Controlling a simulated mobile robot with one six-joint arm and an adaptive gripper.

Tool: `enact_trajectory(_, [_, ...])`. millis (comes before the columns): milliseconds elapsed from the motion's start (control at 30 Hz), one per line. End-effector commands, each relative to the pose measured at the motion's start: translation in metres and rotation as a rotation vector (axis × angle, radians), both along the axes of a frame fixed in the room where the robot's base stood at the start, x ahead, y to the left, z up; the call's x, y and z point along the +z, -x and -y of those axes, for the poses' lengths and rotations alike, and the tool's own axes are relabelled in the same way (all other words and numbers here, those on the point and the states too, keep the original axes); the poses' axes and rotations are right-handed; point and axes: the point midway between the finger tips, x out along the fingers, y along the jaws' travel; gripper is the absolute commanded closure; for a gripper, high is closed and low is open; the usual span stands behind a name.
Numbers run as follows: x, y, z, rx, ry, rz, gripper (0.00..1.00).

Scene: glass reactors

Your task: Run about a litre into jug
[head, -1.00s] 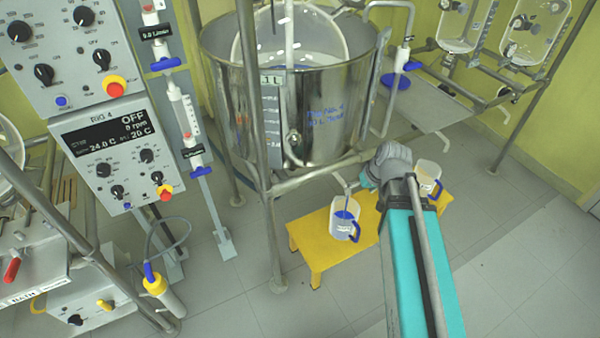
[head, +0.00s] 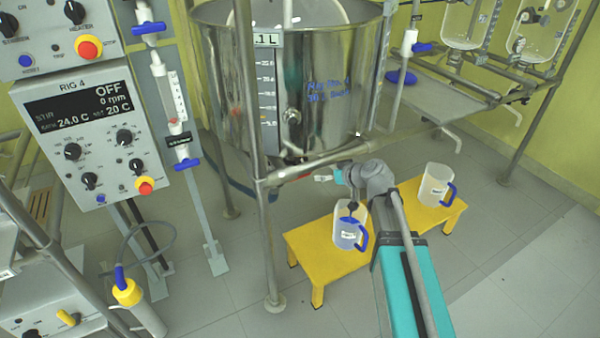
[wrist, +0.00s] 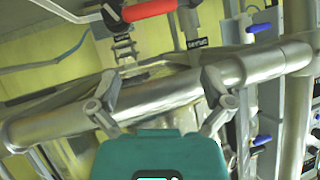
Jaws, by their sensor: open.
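In the head view a clear jug (head: 350,236) with a blue handle and white label stands on a yellow stool. A dark spout tip shows at its mouth; whether liquid is inside I cannot tell. The steel vessel (head: 310,90) with a level scale (head: 267,95) stands above and behind it. My gripper (head: 328,178) is small in the head view, beside the frame rail under the vessel, above and left of the jug. In the wrist view my gripper (wrist: 163,100) is open, a steel pipe crossing beyond its fingers. A red handle (wrist: 150,10) lies beyond, at the top.
A second jug (head: 435,185) stands at the right end of the yellow stool (head: 325,263). A frame post (head: 250,150) and rail (head: 320,163) are close to my gripper. The control box (head: 95,145) reads OFF, 0 rpm. Floor in front is clear.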

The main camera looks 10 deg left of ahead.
Motion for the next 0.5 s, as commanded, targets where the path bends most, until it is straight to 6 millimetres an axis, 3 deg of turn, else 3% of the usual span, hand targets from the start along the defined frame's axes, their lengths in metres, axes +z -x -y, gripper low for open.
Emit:
enact_trajectory(33, [-0.015, -0.006, -0.003, 0.0, -0.013, 0.026, 0.0])
enact_trajectory(500, [-0.057, -0.05, -0.022, -0.036, -0.115, 0.263, 0.0])
